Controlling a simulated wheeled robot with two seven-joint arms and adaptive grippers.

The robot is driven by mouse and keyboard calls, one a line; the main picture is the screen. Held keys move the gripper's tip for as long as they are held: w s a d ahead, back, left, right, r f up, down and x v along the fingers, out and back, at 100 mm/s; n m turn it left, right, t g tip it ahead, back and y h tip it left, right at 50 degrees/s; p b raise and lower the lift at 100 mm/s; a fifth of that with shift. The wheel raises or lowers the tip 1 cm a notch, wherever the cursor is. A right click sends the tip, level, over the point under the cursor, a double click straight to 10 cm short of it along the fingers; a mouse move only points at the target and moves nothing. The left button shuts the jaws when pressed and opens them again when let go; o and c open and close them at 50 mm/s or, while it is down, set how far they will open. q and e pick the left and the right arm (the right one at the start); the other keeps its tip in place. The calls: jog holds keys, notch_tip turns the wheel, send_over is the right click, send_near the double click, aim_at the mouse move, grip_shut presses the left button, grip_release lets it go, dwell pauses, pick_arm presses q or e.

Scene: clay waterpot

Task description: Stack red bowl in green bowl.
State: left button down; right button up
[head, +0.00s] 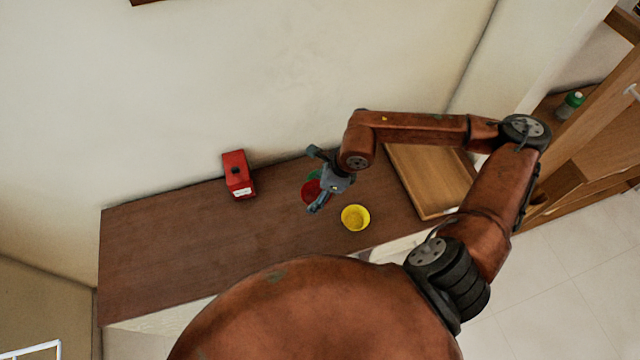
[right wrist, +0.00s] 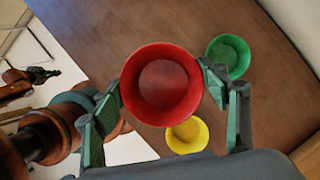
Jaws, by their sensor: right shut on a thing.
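The red bowl (right wrist: 162,85) is held between the two fingers of my right gripper (right wrist: 160,95), which is shut on its rim. In the head view the red bowl (head: 310,193) shows partly behind my right gripper (head: 317,180). The green bowl (right wrist: 229,56) stands on the wooden table, to the right of and beyond the red bowl in the wrist view. In the head view only a sliver of the green bowl (head: 314,174) shows behind the gripper. The red bowl is beside the green bowl, not in it. My left gripper is not in view.
A yellow bowl (head: 355,217) stands near the table's front edge; it also shows in the wrist view (right wrist: 187,135). A red box (head: 238,174) stands at the back, against the wall. A wooden tray (head: 430,180) lies at the right. The left table surface (head: 170,245) is clear.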

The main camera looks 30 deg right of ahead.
jog(key=m, duration=0.1)
jog(key=r+m, duration=0.1)
jog(key=shift+s+a+m+t+h, duration=0.15)
jog(key=shift+s+m+t+h, duration=0.2)
jog(key=shift+m+t+h, duration=0.05)
jog(key=shift+r, duration=0.1)
jog(key=shift+w+d+m+p, duration=0.2)
jog(key=shift+m+p, duration=0.1)
jog(key=shift+p, duration=0.05)
jog(key=w+d+f+p, duration=0.1)
jog(key=w+d+f, duration=0.1)
jog(key=w+f, duration=0.1)
jog(key=w+d+f+p, duration=0.2)
jog(key=w+d+f, duration=0.1)
jog(key=w+f, duration=0.1)
jog(key=w+d+f+p, duration=0.2)
jog(key=w+f, duration=0.2)
jog(key=f, duration=0.2)
jog(key=shift+d, duration=0.25)
